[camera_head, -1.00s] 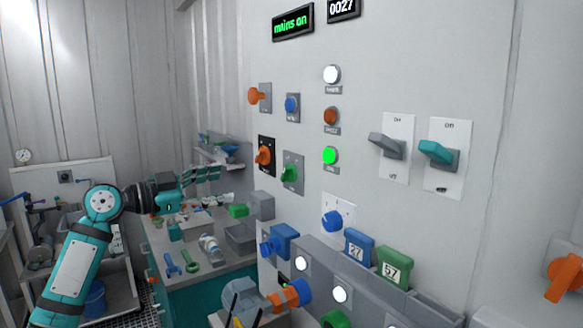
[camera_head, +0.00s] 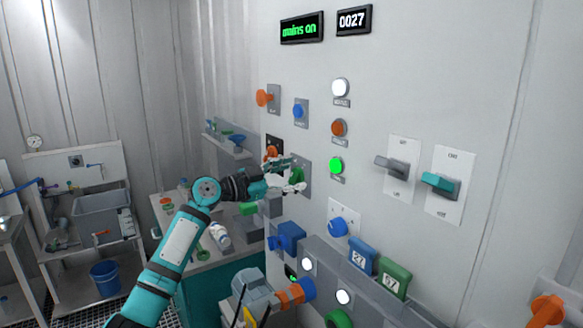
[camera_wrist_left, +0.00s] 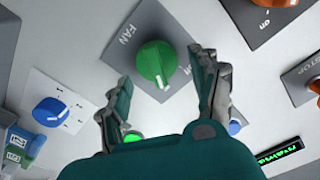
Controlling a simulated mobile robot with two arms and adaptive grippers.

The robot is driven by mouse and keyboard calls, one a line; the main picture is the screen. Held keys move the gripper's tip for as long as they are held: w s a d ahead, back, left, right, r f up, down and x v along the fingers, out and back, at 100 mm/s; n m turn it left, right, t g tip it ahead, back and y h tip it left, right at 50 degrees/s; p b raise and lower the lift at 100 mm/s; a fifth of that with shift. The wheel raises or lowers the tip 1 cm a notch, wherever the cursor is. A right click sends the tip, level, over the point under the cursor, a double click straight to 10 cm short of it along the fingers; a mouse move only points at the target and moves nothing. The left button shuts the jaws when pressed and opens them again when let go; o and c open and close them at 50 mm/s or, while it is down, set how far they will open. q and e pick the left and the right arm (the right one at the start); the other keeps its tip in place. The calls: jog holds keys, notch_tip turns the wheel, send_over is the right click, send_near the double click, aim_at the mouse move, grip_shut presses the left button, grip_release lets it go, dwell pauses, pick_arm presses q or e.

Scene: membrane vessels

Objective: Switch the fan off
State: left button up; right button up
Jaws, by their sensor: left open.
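The fan switch is a green rotary knob (camera_wrist_left: 156,62) on a grey square plate (camera_wrist_left: 150,22) marked FAN, seen in the left wrist view. In the head view the green knob (camera_head: 297,176) is partly hidden by my left gripper (camera_head: 296,180). In the left wrist view my left gripper (camera_wrist_left: 165,90) is open, with one finger on each side of the knob and a gap on both sides. The fingers do not appear to touch it. The knob's exact setting is hard to read. My right gripper is not in view.
A green lamp (camera_head: 336,166) glows to the right. A grey box (camera_head: 270,205) juts out below.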

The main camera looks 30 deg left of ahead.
pick_arm(q)
jog(key=shift+w+d, duration=0.2)
jog(key=shift+w, duration=0.1)
jog(key=c, duration=1.1)
